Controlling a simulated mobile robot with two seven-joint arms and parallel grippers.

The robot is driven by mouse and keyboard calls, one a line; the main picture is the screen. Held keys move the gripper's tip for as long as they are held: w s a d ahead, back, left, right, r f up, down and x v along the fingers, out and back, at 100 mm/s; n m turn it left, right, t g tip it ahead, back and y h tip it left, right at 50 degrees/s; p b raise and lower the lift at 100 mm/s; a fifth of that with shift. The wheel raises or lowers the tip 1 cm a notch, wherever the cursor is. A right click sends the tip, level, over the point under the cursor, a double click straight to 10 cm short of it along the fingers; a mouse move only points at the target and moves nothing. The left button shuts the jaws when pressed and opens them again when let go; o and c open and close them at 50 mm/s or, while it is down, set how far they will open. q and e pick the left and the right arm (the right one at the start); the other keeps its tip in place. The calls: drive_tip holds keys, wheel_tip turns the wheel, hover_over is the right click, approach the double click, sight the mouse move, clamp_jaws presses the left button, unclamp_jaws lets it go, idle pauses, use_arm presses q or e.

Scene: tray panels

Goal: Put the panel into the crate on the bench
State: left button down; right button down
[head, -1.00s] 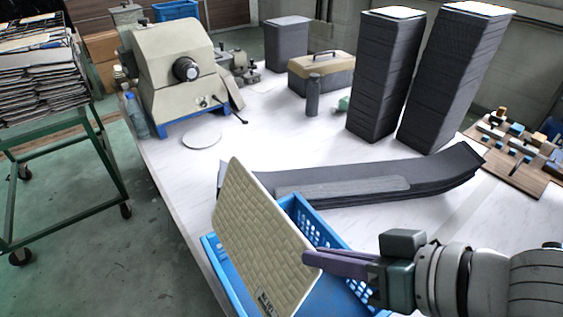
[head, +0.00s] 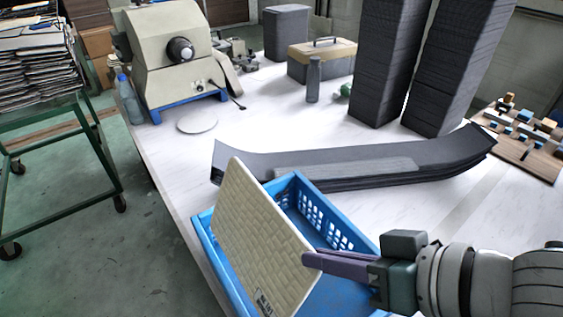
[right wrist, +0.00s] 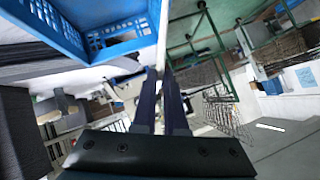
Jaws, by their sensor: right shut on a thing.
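The panel (head: 258,238) is a thin cream sheet with a brick-like pattern and a small dark label at its lower corner. It stands tilted over the blue crate (head: 335,222) in the head view and hides part of it. I cannot tell if it touches the crate. My right gripper (head: 310,259) is shut on the panel's right edge. In the right wrist view, the panel (right wrist: 162,38) shows nearly edge-on between the fingers (right wrist: 161,75), with the crate (right wrist: 120,38) beside it. My left gripper is not in view.
Curved dark sheets (head: 440,160) lie on the bench (head: 290,125) just behind the crate. Two tall dark stacks (head: 390,60) stand farther back. A beige machine (head: 165,55) stands at the back left, with a bottle (head: 131,102) beside it. Clear bench lies between.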

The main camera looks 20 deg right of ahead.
wheel_tip(320, 180, down, 14)
drive_tip(key=b, duration=1.1)
drive_tip(key=shift+r, duration=0.25)
drive_tip(key=shift+r, duration=0.1)
wheel_tip(320, 180, up, 2)
drive_tip(key=p, duration=0.2)
drive_tip(key=shift+r+p, duration=0.15)
drive_tip(key=shift+p, duration=0.25)
drive_tip(key=shift+s, duration=0.2)
drive_tip(key=shift+p, duration=0.45)
